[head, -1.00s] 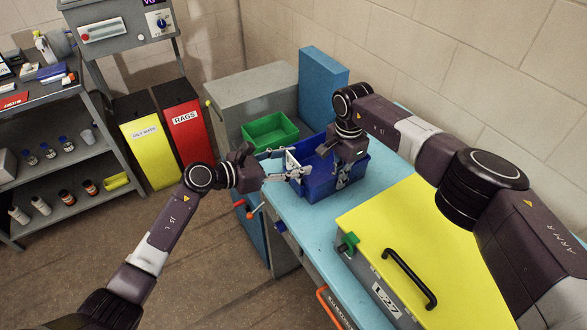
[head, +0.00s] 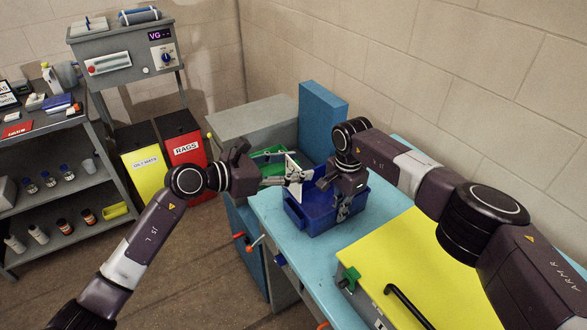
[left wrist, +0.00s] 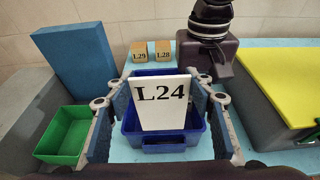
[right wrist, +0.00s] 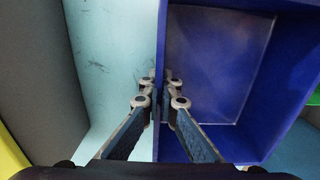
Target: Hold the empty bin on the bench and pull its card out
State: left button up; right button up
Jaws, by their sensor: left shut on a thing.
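The blue bin (head: 316,222) sits empty on the light blue bench (head: 270,212); its inside shows in the right wrist view (right wrist: 215,70). My right gripper (head: 343,205) has its fingers on either side of one bin wall, closed on it (right wrist: 162,84). My left gripper (head: 300,176) is shut on the white card (head: 291,167), with a finger at each side edge. In the left wrist view the card (left wrist: 163,102) reads L24 and stands upright, appearing raised above the bin.
A green bin (head: 266,155) stands behind the left gripper, beside a tall blue block (head: 322,115). Brown L29 (left wrist: 139,56) and L28 (left wrist: 163,52) boxes stand at the back of the bench. A yellow-topped case (head: 430,255) takes up the near bench.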

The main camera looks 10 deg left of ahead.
jog(key=o, duration=0.6)
jog(key=shift+c, duration=0.2)
jog(key=shift+r, duration=0.1)
notch_tip(320, 180, up, 12)
jog(key=shift+f, duration=0.1)
jog(key=shift+a, duration=0.1)
